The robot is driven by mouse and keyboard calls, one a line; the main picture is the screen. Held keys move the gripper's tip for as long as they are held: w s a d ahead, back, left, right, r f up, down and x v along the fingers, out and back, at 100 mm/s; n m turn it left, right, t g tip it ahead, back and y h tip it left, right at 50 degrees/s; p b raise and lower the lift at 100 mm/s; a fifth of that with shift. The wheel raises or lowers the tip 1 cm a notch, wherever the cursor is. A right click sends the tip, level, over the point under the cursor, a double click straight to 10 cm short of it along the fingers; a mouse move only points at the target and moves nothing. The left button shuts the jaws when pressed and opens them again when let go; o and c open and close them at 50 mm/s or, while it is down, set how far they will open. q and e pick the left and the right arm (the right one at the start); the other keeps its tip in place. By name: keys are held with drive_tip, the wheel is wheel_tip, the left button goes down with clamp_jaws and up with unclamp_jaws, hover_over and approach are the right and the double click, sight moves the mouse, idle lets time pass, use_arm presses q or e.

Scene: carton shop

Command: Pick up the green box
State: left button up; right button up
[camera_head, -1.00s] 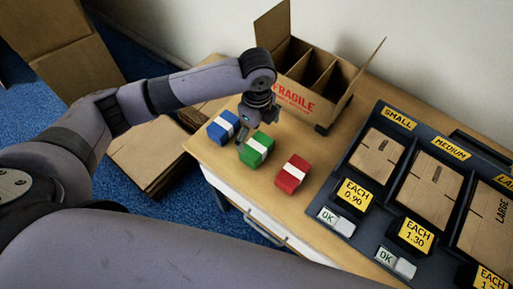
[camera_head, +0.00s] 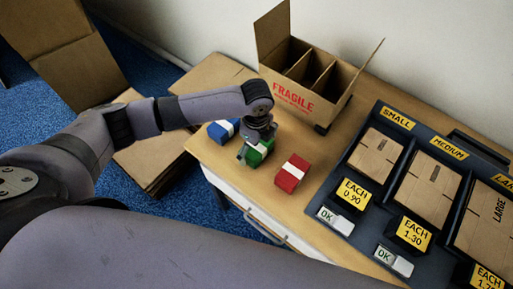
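The green box (camera_head: 259,151) with a white band sits on the wooden table, between a blue box (camera_head: 222,129) and a red box (camera_head: 292,173), each also with a white band. My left gripper (camera_head: 254,152) points down over the green box and hides its upper part. One finger shows at the left side of the green box; the other is hard to make out. I cannot tell whether the fingers are closed on it. My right gripper is not in view.
An open carton (camera_head: 318,88) marked FRAGILE, with dividers, stands behind the boxes. A dark rack (camera_head: 346,178) of flat cartons with price signs fills the table's right side. The table's front edge (camera_head: 262,208) is close to the boxes. Flattened cardboard (camera_head: 150,165) lies on the blue floor.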

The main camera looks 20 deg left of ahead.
use_arm(q)
drive_tip(key=c, duration=1.1)
